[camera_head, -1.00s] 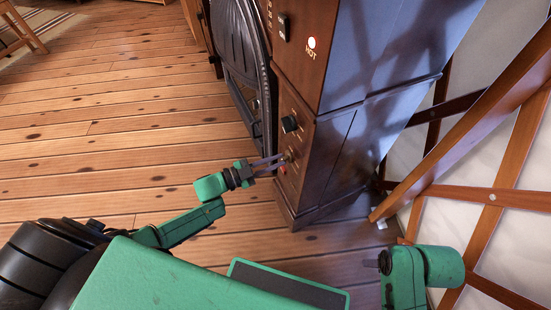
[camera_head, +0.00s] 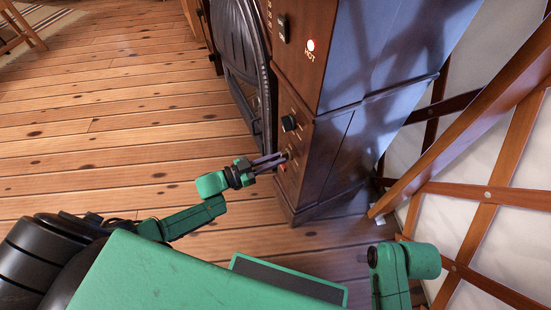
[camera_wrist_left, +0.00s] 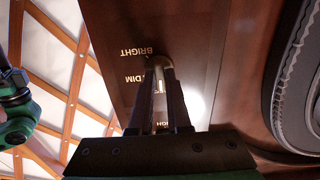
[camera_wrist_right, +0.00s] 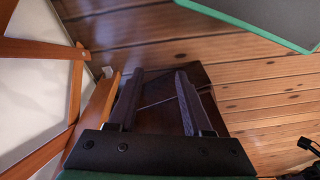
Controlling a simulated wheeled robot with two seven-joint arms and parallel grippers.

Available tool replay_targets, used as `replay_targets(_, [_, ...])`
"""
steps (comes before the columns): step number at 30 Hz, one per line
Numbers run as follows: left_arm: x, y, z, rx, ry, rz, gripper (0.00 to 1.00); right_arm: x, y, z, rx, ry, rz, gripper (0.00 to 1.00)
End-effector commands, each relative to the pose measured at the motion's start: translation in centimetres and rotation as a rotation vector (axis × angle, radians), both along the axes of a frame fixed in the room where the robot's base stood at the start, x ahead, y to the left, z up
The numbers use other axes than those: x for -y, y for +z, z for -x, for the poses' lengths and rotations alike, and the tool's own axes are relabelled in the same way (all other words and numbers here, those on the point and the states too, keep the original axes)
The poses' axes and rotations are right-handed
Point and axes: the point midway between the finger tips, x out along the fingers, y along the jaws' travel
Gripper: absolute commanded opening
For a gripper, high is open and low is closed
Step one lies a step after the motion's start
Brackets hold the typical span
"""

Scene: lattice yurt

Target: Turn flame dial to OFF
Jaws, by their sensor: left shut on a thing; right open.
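A dial (camera_wrist_left: 161,66) with a metallic body sits on the brown wooden side panel of the stove cabinet, between my left gripper's fingertips (camera_wrist_left: 163,84). BRIGHT and DIM are printed beside it, and the end of another word, IGH, shows lower down. Any OFF mark is hidden by the fingers. In the head view my left gripper (camera_head: 281,158) reaches from the left to the lowest knob on the panel and is shut on it. My right gripper (camera_wrist_right: 157,74) is open and empty, low beside the cabinet; its arm shows at the bottom right of the head view.
Above the held dial are a black knob (camera_head: 290,123), a black switch (camera_head: 284,28) and a lit lamp marked HOT (camera_head: 311,45). A small red spot (camera_head: 282,168) is below it. The dark arched stove door (camera_head: 240,65) is left, the lattice wall (camera_head: 478,197) right.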

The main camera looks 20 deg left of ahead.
Motion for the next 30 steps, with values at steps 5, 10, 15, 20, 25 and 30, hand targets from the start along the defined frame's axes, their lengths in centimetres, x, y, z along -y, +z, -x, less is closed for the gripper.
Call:
replay_targets(5, [-0.1,-0.1,0.1,-0.005,0.001,0.0,0.0,0.0,0.0,0.0,0.001,0.0,0.0,0.5])
replay_targets(10, [0.0,-0.1,0.1,-0.006,0.001,0.0,0.31,0.0,0.0,0.0,0.0,0.0,0.0,0.5])
replay_targets(15, [0.0,-0.1,0.0,-0.004,0.001,0.0,0.46,0.0,0.0,0.0,0.0,0.0,0.0,0.5])
replay_targets(20, [0.0,0.0,0.0,-0.002,0.0,0.001,0.46,0.0,-0.1,0.0,-0.001,0.0,0.0,0.5])
replay_targets(25, [-1.4,0.0,1.2,-0.005,0.002,-0.002,0.46,0.1,-0.5,0.0,-0.003,-0.002,0.003,0.5])
replay_targets(30, [-4.9,0.0,4.4,-0.008,0.001,-0.004,0.46,0.3,-2.3,0.2,-0.011,-0.007,0.011,0.5])
